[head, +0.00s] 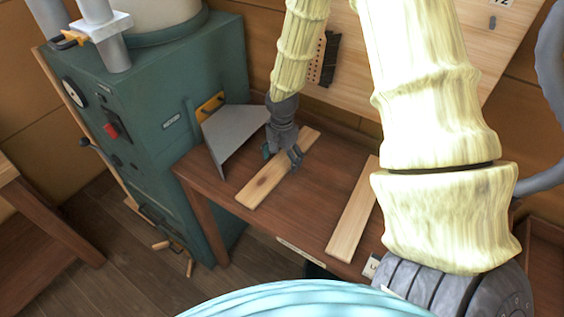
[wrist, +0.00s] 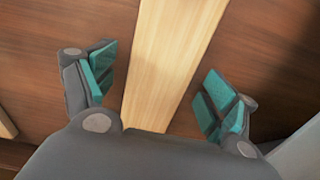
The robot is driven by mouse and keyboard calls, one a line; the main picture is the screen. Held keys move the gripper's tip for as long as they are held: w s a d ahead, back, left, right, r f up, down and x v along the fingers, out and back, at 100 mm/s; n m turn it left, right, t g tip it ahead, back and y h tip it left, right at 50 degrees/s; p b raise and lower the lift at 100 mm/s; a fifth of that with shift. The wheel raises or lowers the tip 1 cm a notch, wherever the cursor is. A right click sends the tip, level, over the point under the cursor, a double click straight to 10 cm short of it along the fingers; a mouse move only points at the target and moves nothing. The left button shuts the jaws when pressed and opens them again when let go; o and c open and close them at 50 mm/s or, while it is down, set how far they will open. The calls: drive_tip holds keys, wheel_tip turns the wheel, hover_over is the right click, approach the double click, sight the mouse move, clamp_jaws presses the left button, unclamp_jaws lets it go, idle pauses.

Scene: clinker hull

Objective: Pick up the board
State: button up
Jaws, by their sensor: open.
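A long pale wooden board (head: 262,186) lies flat on the brown table at the left. A second similar board (head: 352,212) lies to its right, partly hidden by my arm. My gripper (head: 281,155) is over the far part of the left board. In the wrist view, my gripper (wrist: 157,95) is open, with its teal-padded fingers on either side of a pale board (wrist: 165,60). Gaps show between the board and both fingers, and nothing is held. I cannot tell the exact height of the fingertips above the table.
A grey metal plate (head: 232,135) stands at the table's left side, close to my gripper. A tall green machine (head: 150,130) is beyond it. The brown table (head: 310,185) is bare between the two boards. A light wooden panel (head: 430,65) rises behind.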

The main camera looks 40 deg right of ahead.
drive_tip(key=c, duration=1.2)
drive_tip(key=shift+r, duration=0.1)
